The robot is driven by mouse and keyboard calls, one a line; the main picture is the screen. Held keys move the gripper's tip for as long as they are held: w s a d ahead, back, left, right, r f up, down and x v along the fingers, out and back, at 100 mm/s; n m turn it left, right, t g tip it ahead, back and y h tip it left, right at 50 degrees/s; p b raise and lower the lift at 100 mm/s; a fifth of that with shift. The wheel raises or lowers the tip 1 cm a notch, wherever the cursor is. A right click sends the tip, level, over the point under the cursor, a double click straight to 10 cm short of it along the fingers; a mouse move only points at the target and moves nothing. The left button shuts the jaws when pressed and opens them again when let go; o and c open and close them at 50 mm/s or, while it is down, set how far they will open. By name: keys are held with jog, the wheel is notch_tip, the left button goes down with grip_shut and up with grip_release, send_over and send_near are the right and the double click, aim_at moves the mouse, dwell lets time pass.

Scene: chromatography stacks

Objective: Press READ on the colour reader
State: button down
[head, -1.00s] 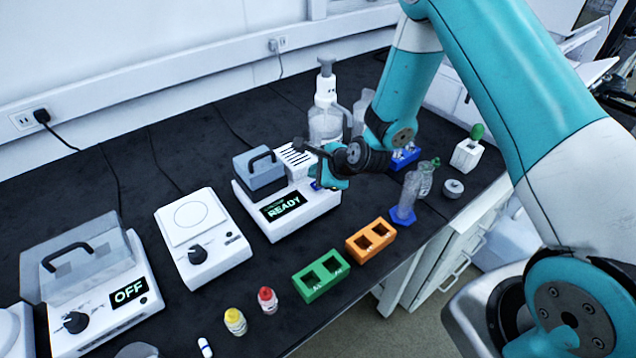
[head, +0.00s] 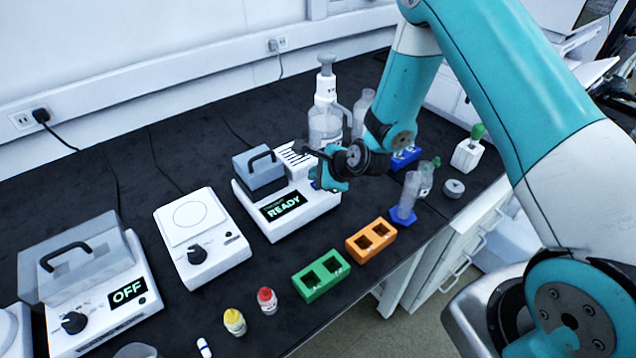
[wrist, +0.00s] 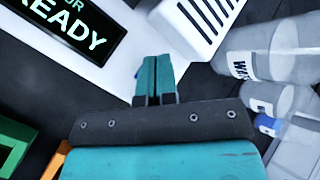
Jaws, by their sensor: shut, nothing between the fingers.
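The colour reader (head: 300,217) is a white box on the black bench, with a grey handled lid (head: 259,167) at its back left and a screen (head: 283,205) showing READY. The screen also shows in the wrist view (wrist: 72,27). My gripper (head: 318,184) is over the right part of the reader's top. In the wrist view its teal fingers (wrist: 155,72) are together and empty, over the white casing (wrist: 135,60). The fingertips hide what lies under them, so I cannot tell whether they touch. A small blue patch shows beside the gripper in the head view; the READ button is not clearly visible.
A green rack (head: 321,276) and an orange rack (head: 371,240) stand in front of the reader. A white bottle with a pump (head: 326,120) stands behind my gripper. A white dial device (head: 203,240) is to the left. Clear vials (head: 409,197) stand at right.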

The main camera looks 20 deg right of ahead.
jog(key=shift+f, duration=0.4)
jog(key=shift+r, duration=0.1)
dwell(0.5)
jog(key=shift+r+p, duration=0.45)
jog(key=shift+r, duration=0.3)
notch_tip(320, 180, up, 5)
jog(key=p, duration=0.4)
dwell(0.7)
